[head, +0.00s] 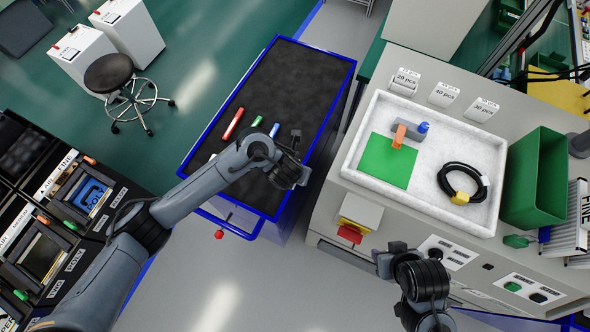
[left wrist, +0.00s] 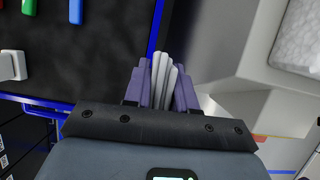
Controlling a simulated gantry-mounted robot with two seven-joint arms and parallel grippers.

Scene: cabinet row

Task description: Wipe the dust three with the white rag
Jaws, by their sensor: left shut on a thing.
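My left gripper (head: 297,178) is near the right edge of the blue-framed cart (head: 300,80) with a dark, mottled top. In the left wrist view its purple fingers (left wrist: 162,85) are shut on the white rag (left wrist: 161,82), which shows as pale folds between them. The rag cannot be made out in the head view. My right gripper (head: 390,260) is in front of the grey workbench at lower right; its jaw opening is unclear. I cannot make out distinct dust patches; the cart top only looks unevenly grey.
Red (head: 233,124), green (head: 257,121) and blue (head: 274,130) pieces lie on the cart. The workbench at right holds a white tray (head: 352,148) with a green sheet (head: 385,160) and a black cable coil (head: 463,182). A green bin (head: 535,180) stands beside it. The cart's far half is clear.

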